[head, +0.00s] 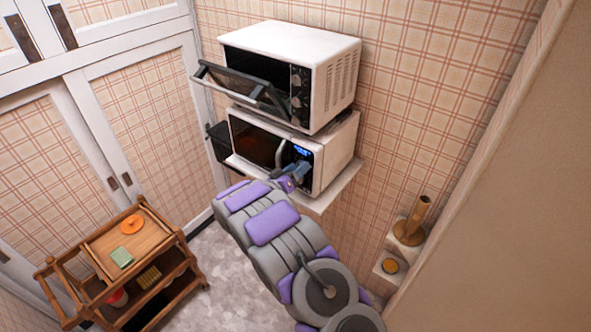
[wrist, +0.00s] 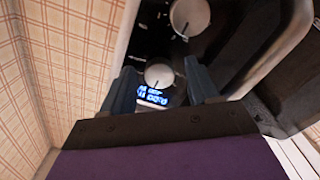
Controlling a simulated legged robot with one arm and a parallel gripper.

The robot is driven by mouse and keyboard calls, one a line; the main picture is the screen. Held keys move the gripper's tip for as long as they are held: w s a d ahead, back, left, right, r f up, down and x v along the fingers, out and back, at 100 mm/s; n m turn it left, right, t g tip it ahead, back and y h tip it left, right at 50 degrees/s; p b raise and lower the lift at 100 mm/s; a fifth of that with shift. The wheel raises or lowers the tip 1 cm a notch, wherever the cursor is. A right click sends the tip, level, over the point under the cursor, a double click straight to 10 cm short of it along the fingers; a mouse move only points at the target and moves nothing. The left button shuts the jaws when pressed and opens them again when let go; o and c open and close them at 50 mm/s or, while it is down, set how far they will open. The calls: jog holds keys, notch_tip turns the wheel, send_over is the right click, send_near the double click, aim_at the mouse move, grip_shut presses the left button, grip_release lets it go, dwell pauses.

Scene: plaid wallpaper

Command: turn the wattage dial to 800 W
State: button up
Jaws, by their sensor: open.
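The lower microwave (head: 254,145) stands on a wall shelf with its door shut. A blue lit display shows on its control panel in the wrist view (wrist: 152,96). Beside the display is a round pale dial (wrist: 159,76) with a dark pointer line; a second pale dial (wrist: 190,16) is at the top of that view. Which one is the wattage dial, and its setting, I cannot read. My gripper (head: 296,168) is at the panel. In the wrist view its open fingers (wrist: 159,67) stand on either side of the dial near the display; contact is unclear.
A white oven (head: 328,80) sits on top of the microwave, its door (head: 240,86) hanging open to the left. The shelf (head: 323,199) is below. A wooden cart (head: 103,243) stands at lower left. A wooden holder (head: 409,233) is on a ledge at right.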

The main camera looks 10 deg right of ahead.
jog(key=shift+a, duration=0.1)
jog(key=shift+c, duration=0.2)
jog(key=c, duration=1)
jog(key=shift+m, duration=0.3)
jog(key=m+b, duration=1.4)
jog(key=m, duration=0.3)
jog(key=shift+a+f+b, duration=0.1)
jog(key=shift+b, duration=0.3)
jog(key=shift+m, duration=0.3)
